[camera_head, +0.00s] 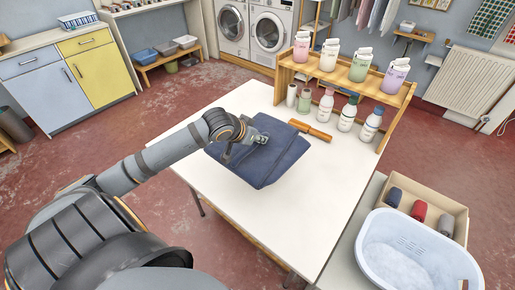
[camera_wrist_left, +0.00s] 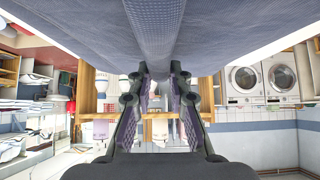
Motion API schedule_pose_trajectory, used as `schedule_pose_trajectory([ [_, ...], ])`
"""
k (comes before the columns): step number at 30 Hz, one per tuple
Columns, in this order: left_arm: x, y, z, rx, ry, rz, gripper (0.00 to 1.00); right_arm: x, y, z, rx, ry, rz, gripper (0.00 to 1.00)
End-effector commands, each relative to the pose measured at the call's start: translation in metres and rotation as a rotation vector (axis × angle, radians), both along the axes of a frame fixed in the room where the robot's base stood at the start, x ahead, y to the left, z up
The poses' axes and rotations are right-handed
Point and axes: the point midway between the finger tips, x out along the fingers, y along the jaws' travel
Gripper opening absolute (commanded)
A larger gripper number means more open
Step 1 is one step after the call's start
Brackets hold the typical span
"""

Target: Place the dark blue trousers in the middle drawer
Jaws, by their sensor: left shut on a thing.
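The dark blue trousers (camera_head: 265,165) lie folded into a rough square on the white table (camera_head: 290,215). My left gripper (camera_head: 258,140) reaches in from the left and is shut on the trousers near their far left part. In the left wrist view the trousers (camera_wrist_left: 160,30) fill the top as blue cloth with a raised fold, and the gripper fingers (camera_wrist_left: 159,72) meet at this fold. I cannot make out which drawer is the middle one. My right gripper is not in view.
A wooden rack (camera_head: 345,75) with several bottles stands at the table's far right edge. A wooden-handled tool (camera_head: 310,131) lies beside the trousers. A white tub (camera_head: 415,255) stands at the lower right. A cabinet (camera_head: 65,85) with blue and yellow fronts is at the back left.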

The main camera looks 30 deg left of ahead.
Motion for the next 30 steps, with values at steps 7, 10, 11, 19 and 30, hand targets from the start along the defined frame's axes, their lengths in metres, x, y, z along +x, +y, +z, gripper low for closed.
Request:
schedule_pose_trajectory([
  [7,0.049,0.035,-0.040,-0.009,-0.002,0.003,0.00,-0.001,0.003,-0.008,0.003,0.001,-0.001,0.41],
  [10,0.061,0.044,-0.057,-0.005,-0.003,0.001,0.00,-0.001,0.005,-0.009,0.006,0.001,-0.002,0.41],
  [11,0.064,0.045,-0.060,-0.006,-0.004,0.000,0.00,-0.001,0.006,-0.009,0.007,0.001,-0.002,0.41],
  [19,0.071,0.053,-0.071,0.000,-0.005,-0.002,0.00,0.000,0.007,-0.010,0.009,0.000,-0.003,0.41],
  [30,0.075,0.055,-0.107,0.001,-0.004,-0.001,0.00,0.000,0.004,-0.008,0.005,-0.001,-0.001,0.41],
])
